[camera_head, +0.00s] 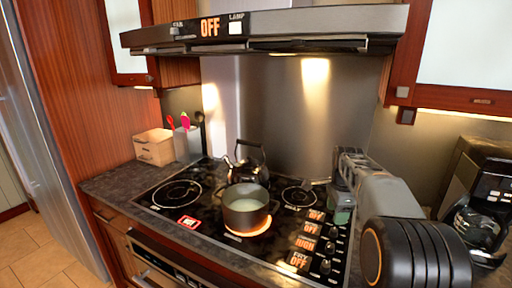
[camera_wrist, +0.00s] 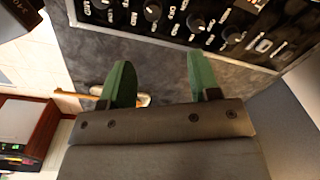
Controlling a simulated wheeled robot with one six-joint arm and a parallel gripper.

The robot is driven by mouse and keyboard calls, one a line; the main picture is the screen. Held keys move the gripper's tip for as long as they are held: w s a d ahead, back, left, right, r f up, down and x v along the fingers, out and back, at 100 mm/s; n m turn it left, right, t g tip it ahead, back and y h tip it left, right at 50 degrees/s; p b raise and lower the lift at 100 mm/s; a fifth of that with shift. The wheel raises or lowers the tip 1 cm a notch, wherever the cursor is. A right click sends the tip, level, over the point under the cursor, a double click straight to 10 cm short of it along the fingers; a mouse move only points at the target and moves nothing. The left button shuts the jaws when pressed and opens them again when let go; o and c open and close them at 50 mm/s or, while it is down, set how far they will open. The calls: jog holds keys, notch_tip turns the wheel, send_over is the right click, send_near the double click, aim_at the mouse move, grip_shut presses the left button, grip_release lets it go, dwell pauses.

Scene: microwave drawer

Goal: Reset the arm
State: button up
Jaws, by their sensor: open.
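My arm comes in from the right of the head view, over the right part of the stove. My gripper (camera_head: 341,212) points down beside the stove's knobs, with a green part showing at its end. In the wrist view my gripper (camera_wrist: 160,68) has its two green fingers spread apart with nothing between them. The dark grey countertop (camera_wrist: 165,70) and the knob panel (camera_wrist: 190,20) lie beyond the fingers. I cannot tell whether any finger touches a surface.
A pot (camera_head: 246,208) sits on a glowing burner, with a black kettle (camera_head: 247,166) behind it. The range hood (camera_head: 270,28) hangs above. A coffee maker (camera_head: 484,215) stands at right. A utensil holder (camera_head: 187,143) and a wooden box (camera_head: 154,147) stand at left.

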jog(key=s+a+f+n+t, duration=0.1)
jog(key=s+a+f+n, duration=0.1)
jog(key=s+a+n, duration=0.3)
jog(key=s+a+f+n+t, duration=0.2)
jog(key=s+a+n, duration=0.4)
jog(key=s+n, duration=0.7)
jog(key=s, duration=0.4)
jog(key=shift+s+f+n, duration=0.3)
jog(key=shift+s+f, duration=0.1)
